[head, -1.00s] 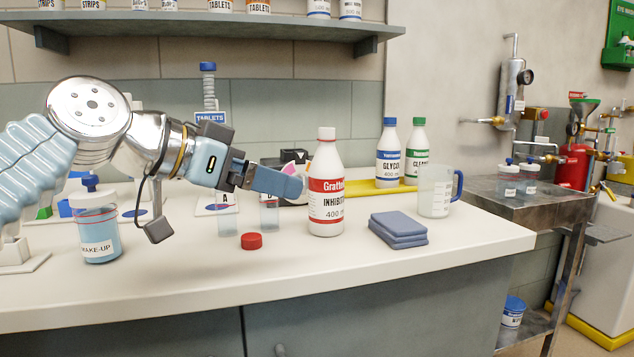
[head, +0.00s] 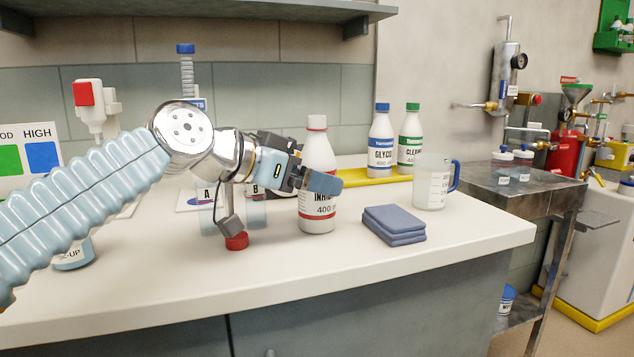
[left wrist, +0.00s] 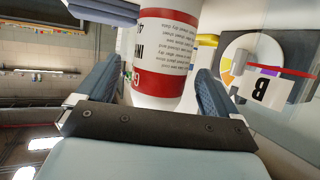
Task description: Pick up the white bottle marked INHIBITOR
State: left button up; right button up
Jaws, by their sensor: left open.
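The white bottle with a red-banded INHIBITOR label (head: 318,152) stands upright on the bench in the head view. My left gripper (head: 320,180) is at the bottle, with one blue finger across the front of its label; the other finger is hidden. In the left wrist view the bottle (left wrist: 165,50) shows between the two spread fingers of the left gripper (left wrist: 155,78), near their tips. The gripper is open, and I cannot tell whether either finger touches the bottle. My right gripper is not in view.
A red cap (head: 237,241) lies left of the bottle. Folded blue cloths (head: 394,224) and a clear jug (head: 432,185) are to its right. Blue-capped (head: 381,140) and green-capped (head: 410,137) bottles stand behind on a yellow tray (head: 372,181). The front bench strip is clear.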

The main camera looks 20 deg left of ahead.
pick_arm(q)
jog(key=x, duration=0.2)
jog(key=shift+w+d, duration=0.2)
jog(key=shift+w, duration=0.1)
jog(key=c, duration=1.4)
jog(key=shift+r, duration=0.1)
jog(key=shift+r+p, duration=0.45)
jog(key=shift+r, duration=0.6)
jog(key=shift+s+d+r+p, duration=0.9)
jog(key=shift+s+d+r, duration=1.45)
jog(key=shift+s+r, duration=0.25)
jog(key=shift+s+d+r+p, duration=0.85)
jog(key=shift+s+d+r, duration=1.55)
jog(key=shift+r, duration=0.3)
jog(key=shift+s, duration=0.15)
